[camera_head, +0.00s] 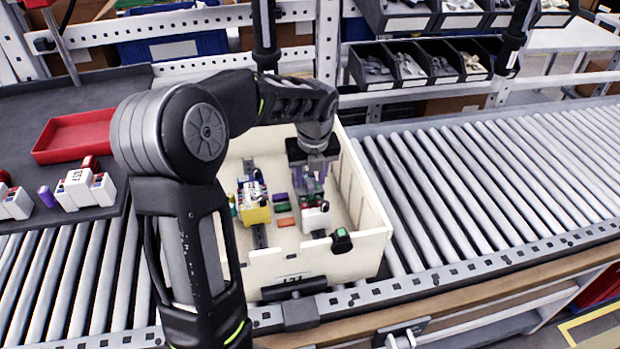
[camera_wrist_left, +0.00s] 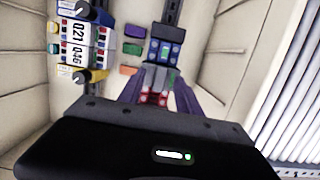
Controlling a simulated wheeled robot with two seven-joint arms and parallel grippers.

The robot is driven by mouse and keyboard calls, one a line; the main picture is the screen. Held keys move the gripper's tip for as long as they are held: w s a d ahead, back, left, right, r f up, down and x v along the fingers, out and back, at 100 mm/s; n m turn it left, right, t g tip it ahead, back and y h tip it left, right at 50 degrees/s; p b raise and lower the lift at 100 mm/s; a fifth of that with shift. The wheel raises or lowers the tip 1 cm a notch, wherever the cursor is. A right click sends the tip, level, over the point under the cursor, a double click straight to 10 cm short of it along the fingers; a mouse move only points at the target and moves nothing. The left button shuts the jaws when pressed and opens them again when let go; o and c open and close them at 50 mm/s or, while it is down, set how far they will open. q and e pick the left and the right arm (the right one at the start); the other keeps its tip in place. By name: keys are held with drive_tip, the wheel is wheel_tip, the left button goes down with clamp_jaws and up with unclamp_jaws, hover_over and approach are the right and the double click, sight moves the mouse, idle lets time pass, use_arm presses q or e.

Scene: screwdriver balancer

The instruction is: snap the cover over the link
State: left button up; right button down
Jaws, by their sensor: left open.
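My left gripper (camera_head: 310,185) reaches down into the cream bin (camera_head: 362,215) over the right-hand device. In the left wrist view its two purple fingers (camera_wrist_left: 158,95) stand apart on either side of this device. The device shows a dark blue and grey top with green spots (camera_wrist_left: 165,50) and red-and-white parts between the fingers; in the head view its white-and-red front (camera_head: 313,217) shows below the gripper. I cannot tell whether the fingers touch it. Small purple, orange and green pieces (camera_wrist_left: 130,44) lie beside it. I cannot tell which piece is the cover or the link.
A yellow-and-white device (camera_head: 256,212) labelled 021 and 046 stands left in the bin. The bin's walls surround the gripper closely. A red tray (camera_head: 75,136) and white-and-red devices (camera_head: 85,188) are on the dark table at left. Rollers (camera_head: 480,180) at right are clear.

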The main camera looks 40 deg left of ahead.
use_arm(q)
drive_tip(key=r, duration=0.4)
drive_tip(key=s+d+r, duration=0.1)
drive_tip(key=r, duration=0.2)
drive_tip(key=shift+d, duration=0.1)
